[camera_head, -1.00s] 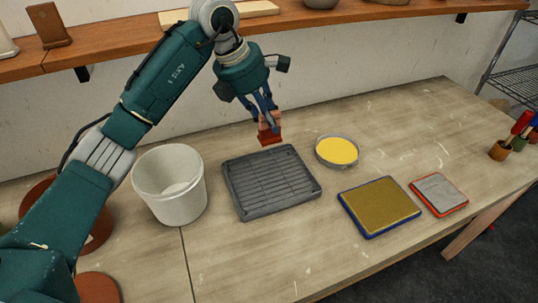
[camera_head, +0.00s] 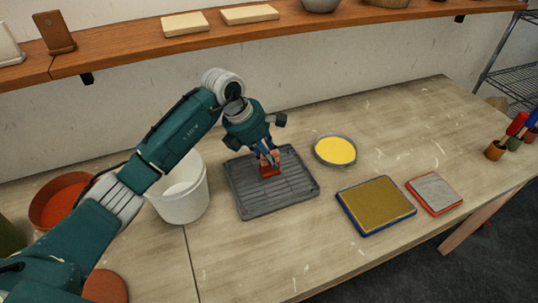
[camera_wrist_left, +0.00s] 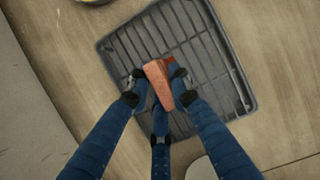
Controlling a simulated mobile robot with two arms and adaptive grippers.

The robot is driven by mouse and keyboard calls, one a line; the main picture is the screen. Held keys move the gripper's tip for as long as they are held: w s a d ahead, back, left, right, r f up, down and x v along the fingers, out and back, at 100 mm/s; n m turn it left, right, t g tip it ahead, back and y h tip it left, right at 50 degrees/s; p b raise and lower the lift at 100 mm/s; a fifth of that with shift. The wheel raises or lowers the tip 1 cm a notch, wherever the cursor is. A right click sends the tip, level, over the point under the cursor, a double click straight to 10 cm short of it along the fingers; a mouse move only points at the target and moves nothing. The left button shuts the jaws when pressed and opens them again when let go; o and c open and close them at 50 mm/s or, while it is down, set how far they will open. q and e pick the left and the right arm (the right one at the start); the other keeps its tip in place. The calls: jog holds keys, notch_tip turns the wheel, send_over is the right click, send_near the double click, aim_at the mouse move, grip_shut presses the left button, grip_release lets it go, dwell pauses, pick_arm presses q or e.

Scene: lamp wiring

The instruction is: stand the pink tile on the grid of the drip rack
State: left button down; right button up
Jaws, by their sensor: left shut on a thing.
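The pink tile (camera_wrist_left: 160,84) is held between the fingers of my left gripper (camera_head: 267,160). It shows edge-up in the left wrist view, with a darker red lower part. In the head view the red part of the tile (camera_head: 269,171) is over the grid. The grey drip rack (camera_head: 247,207) lies flat on the table; it also fills the middle of the left wrist view (camera_wrist_left: 241,79). My left gripper is shut on the tile above the rack's middle. I cannot tell whether the tile touches the bars. My right gripper is not in view.
A white bucket (camera_head: 181,203) stands left of the rack, close under my left arm. A yellow-filled bowl (camera_head: 336,150) is to the right. A blue-edged sponge pad (camera_head: 377,205) and a red-edged grey pad (camera_head: 434,194) lie further right. A wooden shelf (camera_head: 300,31) runs behind.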

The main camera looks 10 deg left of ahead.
pick_arm(q)
jog(key=shift+f, duration=0.1)
jog(key=c, duration=1.6)
grip_release()
jog(key=shift+a+r, duration=0.1)
jog(key=shift+r, duration=0.3)
jog(key=b+v, duration=0.3)
jog(key=v, duration=0.8)
jog(key=shift+s+r, duration=0.1)
jog(key=shift+r, duration=0.15)
jog(key=shift+f, duration=0.1)
